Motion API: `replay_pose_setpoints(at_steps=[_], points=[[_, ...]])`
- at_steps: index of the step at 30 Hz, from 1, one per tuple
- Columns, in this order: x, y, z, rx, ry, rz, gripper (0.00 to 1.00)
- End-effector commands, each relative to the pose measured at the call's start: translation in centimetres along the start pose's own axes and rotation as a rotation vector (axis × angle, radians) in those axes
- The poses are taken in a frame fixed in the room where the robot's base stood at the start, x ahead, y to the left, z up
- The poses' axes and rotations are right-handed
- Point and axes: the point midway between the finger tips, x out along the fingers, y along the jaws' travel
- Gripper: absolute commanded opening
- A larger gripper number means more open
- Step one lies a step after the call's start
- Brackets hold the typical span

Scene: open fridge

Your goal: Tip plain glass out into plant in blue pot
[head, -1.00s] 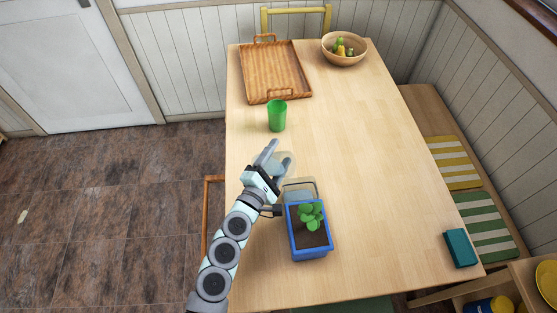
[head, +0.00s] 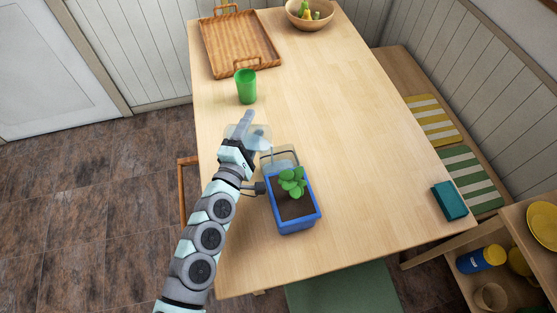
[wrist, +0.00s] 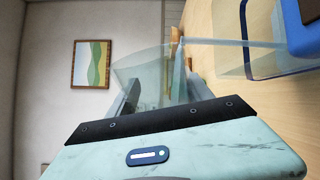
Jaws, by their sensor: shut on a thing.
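The plain glass (head: 258,137) is clear and tilted in my gripper (head: 247,133), above the table on the far-left side of the pot. In the wrist view the glass (wrist: 150,68) sits between my fingers. A thin pale-blue stream (wrist: 235,42) runs from near the glass down toward the table side. The blue pot (head: 297,221) is rectangular, with dark soil and a green plant (head: 292,181). Its corner shows in the wrist view (wrist: 297,25). I cannot tell exactly where the stream lands.
A clear container (head: 280,156) with a dark rim stands against the pot's far side. A green cup (head: 246,88), wooden tray (head: 238,45) and fruit bowl (head: 309,17) stand farther back. A teal box (head: 450,200) is at the right edge.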

Motion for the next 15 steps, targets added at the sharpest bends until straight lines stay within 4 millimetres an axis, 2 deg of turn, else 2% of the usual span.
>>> replay_pose_setpoints(at_steps=[1, 15], points=[[0.02, -0.52, 0.02, 0.023, -0.002, -0.001, 0.03], [0.02, -0.15, 0.16, 0.051, -0.002, 0.001, 0.03]])
